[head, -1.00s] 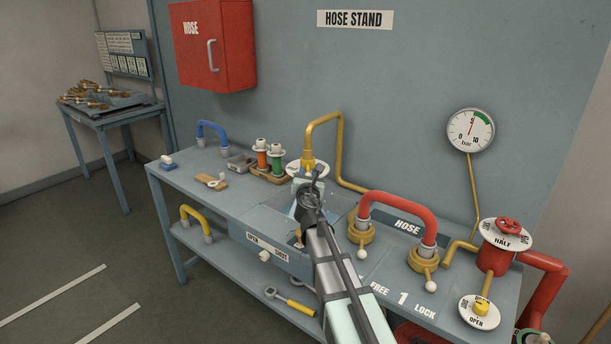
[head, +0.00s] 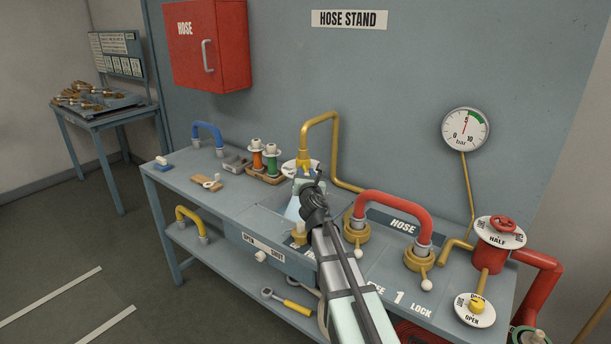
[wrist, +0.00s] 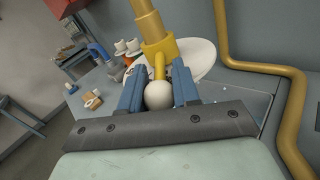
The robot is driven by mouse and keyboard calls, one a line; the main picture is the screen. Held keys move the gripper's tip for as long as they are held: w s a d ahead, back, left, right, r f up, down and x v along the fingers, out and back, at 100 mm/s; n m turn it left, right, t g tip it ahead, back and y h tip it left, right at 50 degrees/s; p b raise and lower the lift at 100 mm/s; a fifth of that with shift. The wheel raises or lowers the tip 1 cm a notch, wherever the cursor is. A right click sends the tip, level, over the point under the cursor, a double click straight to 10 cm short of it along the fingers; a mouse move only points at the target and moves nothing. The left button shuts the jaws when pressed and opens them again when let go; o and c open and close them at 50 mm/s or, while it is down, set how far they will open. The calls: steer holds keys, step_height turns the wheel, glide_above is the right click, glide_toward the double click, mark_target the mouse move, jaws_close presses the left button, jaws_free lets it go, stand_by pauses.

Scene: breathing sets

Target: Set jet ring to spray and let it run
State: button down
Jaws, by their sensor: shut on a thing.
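The jet ring is a yellow collar (wrist: 160,50) on the down-turned end of a yellow pipe (head: 322,118), with a white round plate (head: 290,168) behind it. A short yellow lever with a white ball knob (wrist: 159,95) sticks out from the collar. My gripper (head: 309,186) is shut on this knob, with one blue finger on each side of it in the wrist view. The plate's marks are hidden or too small to read. A pale blue cone of water (head: 293,209) shows below the nozzle in the sink, partly behind my gripper.
A red hose bend (head: 396,205) stands on the bench right of my arm. A red valve (head: 493,255) with a plate reading HALF is farther right, below a pressure gauge (head: 466,129). Coloured spools (head: 264,160) stand left of the pipe.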

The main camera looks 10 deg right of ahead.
steer(key=c, duration=1.1)
jaws_free()
steer(key=s, duration=1.3)
steer(key=shift+s+a, duration=0.2)
steer(key=shift+s, duration=0.2)
